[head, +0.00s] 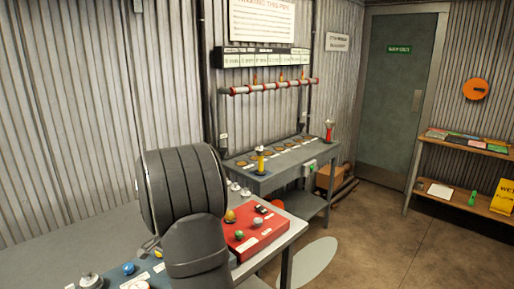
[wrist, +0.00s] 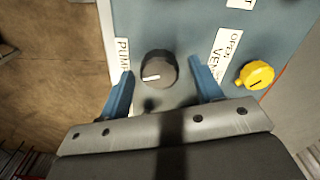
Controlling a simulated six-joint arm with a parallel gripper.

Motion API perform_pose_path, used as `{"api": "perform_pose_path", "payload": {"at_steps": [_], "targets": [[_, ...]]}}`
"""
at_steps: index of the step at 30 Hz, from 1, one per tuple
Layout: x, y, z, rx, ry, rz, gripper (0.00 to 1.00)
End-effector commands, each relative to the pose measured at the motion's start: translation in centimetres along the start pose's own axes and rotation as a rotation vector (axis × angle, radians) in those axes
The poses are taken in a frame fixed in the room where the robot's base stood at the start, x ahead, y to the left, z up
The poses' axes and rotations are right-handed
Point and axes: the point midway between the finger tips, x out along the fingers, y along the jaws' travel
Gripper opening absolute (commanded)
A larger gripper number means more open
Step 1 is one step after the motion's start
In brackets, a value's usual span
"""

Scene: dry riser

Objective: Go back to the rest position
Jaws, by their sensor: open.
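In the wrist view my gripper (wrist: 161,66) is open, with its two blue fingers spread to the left and right. A dark round knob (wrist: 158,70) with a white pointer mark shows between the fingers, with visible gaps on both sides. The knob is on a blue-grey panel (wrist: 190,20) beside a label reading "PUMP". I cannot tell how far the fingertips are above the panel. In the head view my dark grey arm stands over the bench at the left, and my fingers are hidden.
A yellow knob (wrist: 257,75) sits right of my gripper, near an "OPEN VENT" label. A red panel (head: 258,230) with several knobs lies right of my arm. Behind are a grey table (head: 282,160) and a red-and-white pipe (head: 270,87). Floor (head: 400,235) at right is mostly open.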

Motion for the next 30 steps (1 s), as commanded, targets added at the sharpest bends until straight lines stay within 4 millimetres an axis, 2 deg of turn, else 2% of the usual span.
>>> {"api": "perform_pose_path", "payload": {"at_steps": [30], "targets": [[-0.03,-0.14,0.06,-0.807,0.0,0.0,0.59]]}}
